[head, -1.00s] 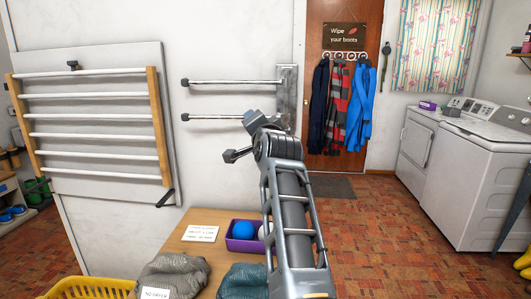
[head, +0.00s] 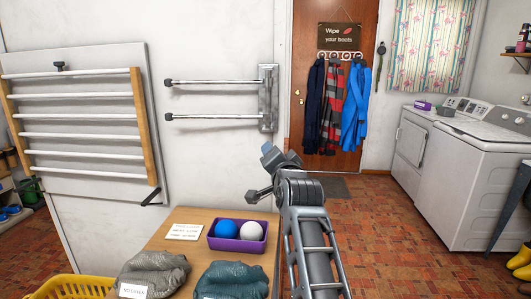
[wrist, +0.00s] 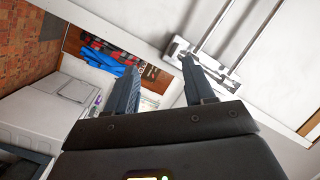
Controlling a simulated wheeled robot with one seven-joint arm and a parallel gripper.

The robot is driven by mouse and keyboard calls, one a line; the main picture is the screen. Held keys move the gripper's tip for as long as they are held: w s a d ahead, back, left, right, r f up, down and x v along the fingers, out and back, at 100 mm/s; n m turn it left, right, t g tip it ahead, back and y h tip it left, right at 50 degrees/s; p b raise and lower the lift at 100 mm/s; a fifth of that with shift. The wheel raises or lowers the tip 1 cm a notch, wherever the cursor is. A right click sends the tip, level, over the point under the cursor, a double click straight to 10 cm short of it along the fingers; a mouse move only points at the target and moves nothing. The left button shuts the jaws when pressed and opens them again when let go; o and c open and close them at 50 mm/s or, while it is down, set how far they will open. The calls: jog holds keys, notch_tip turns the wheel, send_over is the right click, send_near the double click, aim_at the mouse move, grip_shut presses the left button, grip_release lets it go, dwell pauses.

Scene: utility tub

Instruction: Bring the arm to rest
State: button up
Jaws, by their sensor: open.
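My arm reaches up and forward over the right side of the wooden table in the head view. My gripper (wrist: 160,75) shows in the wrist view with its two fingers apart and nothing between them. Beyond the fingers are the wall, the wall rack and the door with coats. In the head view the wrist end of my arm is in front of the wall and floor, and the fingers cannot be made out clearly. It appears apart from the wall rack (head: 268,98).
A wooden table (head: 190,232) holds a purple tray (head: 237,243) with a blue ball (head: 226,228) and a white ball (head: 252,231), a card and two bundles. A yellow basket (head: 70,288) is at lower left. A slatted rack (head: 80,117) hangs left. Washers (head: 470,185) stand right; the floor between is clear.

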jog(key=s+d+f+n+h, duration=0.1)
jog(key=s+d+f, duration=0.5)
jog(key=s+f, duration=0.15)
jog(key=s+d+f+n+h, duration=0.1)
jog(key=s+d+f+n, duration=0.1)
jog(key=s+d+f, duration=0.55)
jog(key=s+d+f+n+g, duration=0.1)
jog(key=s+d+f, duration=0.1)
jog(key=s+f, duration=0.45)
jog(key=s+d+f+n, duration=0.1)
jog(key=s+d+f, duration=0.15)
jog(key=s, duration=0.65)
jog(key=s+d+f+n, duration=0.1)
jog(key=s+d+f, duration=0.1)
jog(key=s, duration=0.9)
jog(key=s+r+n+g, duration=0.1)
jog(key=s+r, duration=0.4)
jog(key=s, duration=0.7)
jog(key=s+a+r+g+h, duration=0.1)
jog(key=s+r, duration=0.4)
jog(key=s, duration=0.8)
jog(key=shift+s+r+n, duration=0.2)
jog(key=shift+n, duration=0.2)
